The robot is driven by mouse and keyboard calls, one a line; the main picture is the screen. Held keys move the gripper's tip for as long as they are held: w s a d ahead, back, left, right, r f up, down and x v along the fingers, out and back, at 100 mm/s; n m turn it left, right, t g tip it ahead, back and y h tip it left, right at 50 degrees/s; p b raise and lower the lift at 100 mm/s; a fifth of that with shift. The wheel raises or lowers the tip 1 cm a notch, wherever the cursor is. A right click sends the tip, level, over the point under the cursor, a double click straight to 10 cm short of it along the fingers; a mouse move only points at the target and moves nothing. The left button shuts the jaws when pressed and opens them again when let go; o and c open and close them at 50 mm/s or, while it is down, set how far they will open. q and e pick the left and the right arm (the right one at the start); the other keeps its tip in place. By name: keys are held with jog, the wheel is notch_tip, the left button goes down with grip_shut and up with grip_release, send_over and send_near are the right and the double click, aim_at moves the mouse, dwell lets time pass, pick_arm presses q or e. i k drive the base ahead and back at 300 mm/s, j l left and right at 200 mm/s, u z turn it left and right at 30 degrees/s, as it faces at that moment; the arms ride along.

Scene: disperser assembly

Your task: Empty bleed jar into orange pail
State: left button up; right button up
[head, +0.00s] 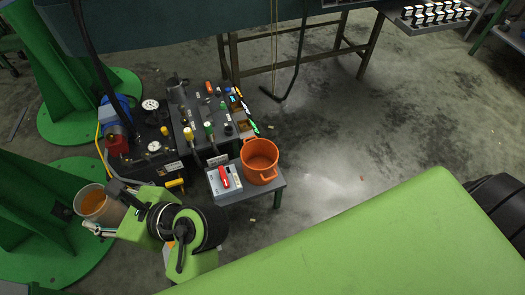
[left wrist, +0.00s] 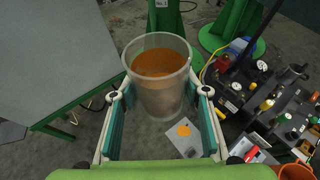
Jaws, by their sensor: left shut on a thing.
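The bleed jar (head: 91,201) is a clear cup with amber-orange liquid in it. In the head view it is at the lower left. In the left wrist view the jar (left wrist: 158,75) is between the two fingers, its open rim up. My left gripper (head: 100,229) is shut on the jar and holds it roughly upright. The left gripper also shows in the left wrist view (left wrist: 160,98). The orange pail (head: 260,165) stands on a small grey stand, right of the jar. Only part of the pail (left wrist: 296,172) shows at the lower right corner of the left wrist view. My right gripper is not in view.
A dark bench (head: 178,118) with gauges, valves and coloured caps stands behind the small stand (head: 264,187). A box with a red handle (head: 223,177) sits left of the pail. Green column bases (head: 85,118) are at left. The concrete floor (head: 345,135) at right is clear.

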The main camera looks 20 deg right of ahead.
aim_at(259, 156)
jog(key=l+u, duration=0.15)
jog(key=l, duration=0.65)
jog(key=l+u, duration=0.15)
jog(key=l, duration=0.7)
jog(key=l+u, duration=0.15)
jog(key=l, duration=0.65)
jog(key=k+l+u, duration=0.1)
jog(key=l, duration=0.7)
